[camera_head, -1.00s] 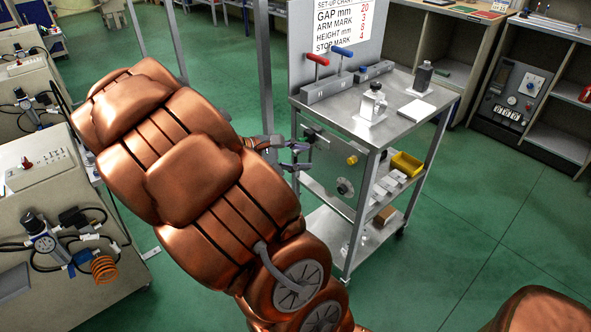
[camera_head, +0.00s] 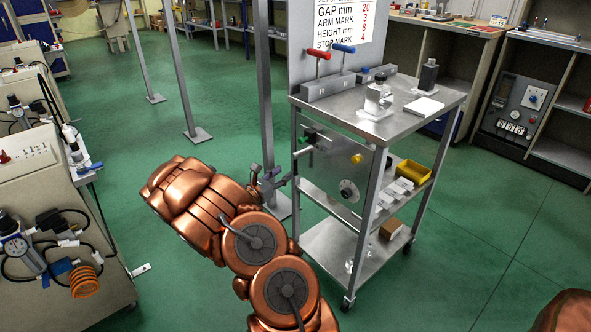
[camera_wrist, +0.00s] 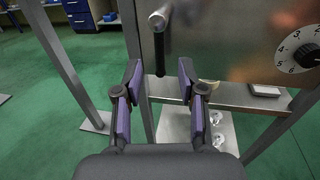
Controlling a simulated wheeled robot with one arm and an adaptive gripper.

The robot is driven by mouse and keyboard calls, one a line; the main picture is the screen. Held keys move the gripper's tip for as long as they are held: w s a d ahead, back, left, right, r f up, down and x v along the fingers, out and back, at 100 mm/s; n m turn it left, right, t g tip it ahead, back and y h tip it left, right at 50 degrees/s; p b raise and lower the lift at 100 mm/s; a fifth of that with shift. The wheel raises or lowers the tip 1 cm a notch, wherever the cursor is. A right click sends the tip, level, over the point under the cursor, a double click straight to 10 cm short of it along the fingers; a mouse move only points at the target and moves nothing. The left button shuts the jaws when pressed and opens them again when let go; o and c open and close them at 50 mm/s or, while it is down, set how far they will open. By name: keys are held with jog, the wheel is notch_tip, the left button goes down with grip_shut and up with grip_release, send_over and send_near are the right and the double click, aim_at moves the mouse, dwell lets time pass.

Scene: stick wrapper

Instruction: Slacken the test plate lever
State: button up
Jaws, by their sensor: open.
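The test plate (camera_head: 335,165) is a grey metal panel on the near side of the cart. In the wrist view the plate (camera_wrist: 225,45) carries a lever (camera_wrist: 159,45), with a bright metal end above and a dark rod pointing down. My gripper (camera_head: 274,180) is beside the plate's left edge in the head view. In the wrist view my gripper (camera_wrist: 160,70) is open and empty, its purple-padded fingers on either side of the rod's lower end in the picture. I cannot tell whether the rod lies between them in depth.
A numbered dial (camera_wrist: 304,50) is right of the lever, and a yellow knob (camera_head: 356,158) also sits on the plate. Red (camera_head: 317,55) and blue (camera_head: 343,49) handles stand on the cart top. A grey post (camera_head: 265,100) stands close behind my gripper.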

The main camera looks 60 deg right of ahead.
aim_at(295, 164)
jog(key=shift+s+d+b, duration=0.15)
jog(key=shift+d+b, duration=0.1)
jog(key=shift+d, duration=1.7)
jog(key=shift+s+d+b, duration=0.15)
jog(key=shift+d+b, duration=0.05)
jog(key=shift+d, duration=1.7)
grip_shut()
